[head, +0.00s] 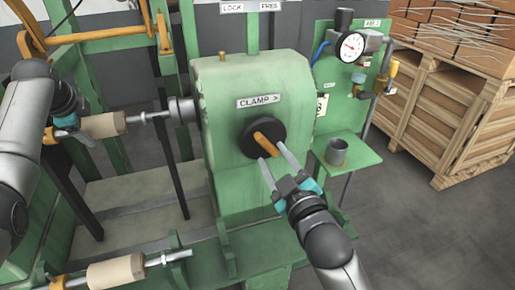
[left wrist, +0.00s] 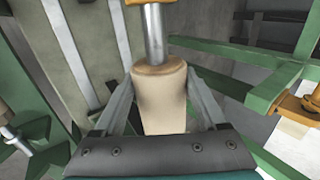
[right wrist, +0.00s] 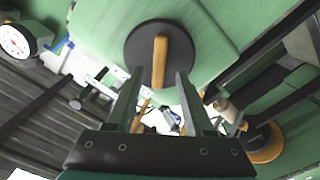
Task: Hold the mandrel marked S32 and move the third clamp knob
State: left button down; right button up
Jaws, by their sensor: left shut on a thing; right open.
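A tan mandrel (head: 104,125) sits on a steel shaft at the left of the green machine, and it fills the left wrist view (left wrist: 160,98). My left gripper (head: 78,130) is shut on the mandrel, one finger on each side. No S32 mark is readable. A black round clamp knob (head: 252,133) with an orange bar handle (head: 266,144) is on the machine face under a CLAMP label (head: 259,101). My right gripper (head: 278,167) is open, its fingertips at the knob's lower edge. In the right wrist view the orange handle (right wrist: 160,62) stands between the fingers, apart from them.
Another tan mandrel (head: 116,271) lies on a lower shaft at the front left. A pressure gauge (head: 351,46) and a small shelf with a grey cup (head: 336,151) are right of the machine. A wooden crate (head: 455,100) stands at the right; the floor before it is clear.

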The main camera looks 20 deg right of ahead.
aim_at(267, 148)
jog(key=shift+w, duration=1.9)
jog(key=shift+c, duration=0.4)
grip_shut()
